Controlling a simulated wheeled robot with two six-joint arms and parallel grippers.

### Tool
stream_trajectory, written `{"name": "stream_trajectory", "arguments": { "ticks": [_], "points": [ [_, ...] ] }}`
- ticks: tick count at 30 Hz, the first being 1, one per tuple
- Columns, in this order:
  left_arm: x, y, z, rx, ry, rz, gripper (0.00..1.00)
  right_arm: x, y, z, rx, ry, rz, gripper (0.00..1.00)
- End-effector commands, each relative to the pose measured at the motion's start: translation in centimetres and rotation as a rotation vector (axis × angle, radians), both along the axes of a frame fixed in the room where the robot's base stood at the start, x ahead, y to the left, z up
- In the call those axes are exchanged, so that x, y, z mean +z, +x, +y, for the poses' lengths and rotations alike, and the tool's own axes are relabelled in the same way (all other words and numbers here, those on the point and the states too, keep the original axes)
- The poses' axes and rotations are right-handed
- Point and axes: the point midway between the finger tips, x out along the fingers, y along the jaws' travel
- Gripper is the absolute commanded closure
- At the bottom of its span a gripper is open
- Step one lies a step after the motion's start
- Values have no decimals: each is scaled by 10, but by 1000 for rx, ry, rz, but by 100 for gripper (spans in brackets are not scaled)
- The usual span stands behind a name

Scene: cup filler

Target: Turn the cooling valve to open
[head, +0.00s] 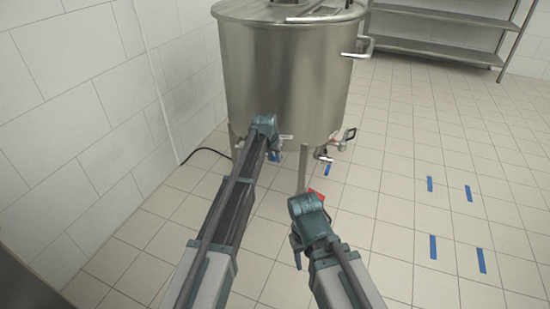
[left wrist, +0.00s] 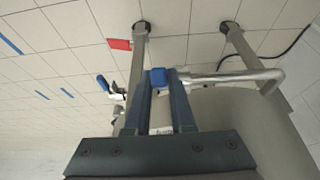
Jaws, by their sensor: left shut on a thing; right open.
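In the left wrist view, a blue valve handle (left wrist: 158,76) sits at the end of a bent metal pipe (left wrist: 240,77) low on the steel tank. It appears to be the cooling valve. My left gripper (left wrist: 160,88) is shut on this handle, with one finger on each side. In the head view, my left gripper (head: 274,154) is at the tank's lower front, and my own wrist mostly hides the handle. My right gripper (head: 298,258) is open, low in front of the tank and apart from it. Its fingers are mostly hidden by the wrist.
The steel tank (head: 285,75) stands on legs near the left wall. Another valve (head: 323,154) juts from its lower right side. A red piece (left wrist: 120,44) is near one leg. A black cable (head: 205,151) lies behind. Floor at right is clear, with blue tape marks (head: 432,247).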

Motion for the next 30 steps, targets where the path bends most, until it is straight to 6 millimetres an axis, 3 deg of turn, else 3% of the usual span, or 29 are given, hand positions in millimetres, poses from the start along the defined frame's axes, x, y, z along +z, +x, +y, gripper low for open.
{"name": "stream_trajectory", "arguments": {
  "ticks": [14,21,30],
  "points": [
    [4,4,-1,-1,10,28,100,7,0,0,1,0,0,50],
    [18,24,-7,-1,83,253,100,33,0,0,7,0,1,50],
    [21,32,-10,-1,148,454,100,37,0,0,9,0,1,50]
  ]
}}
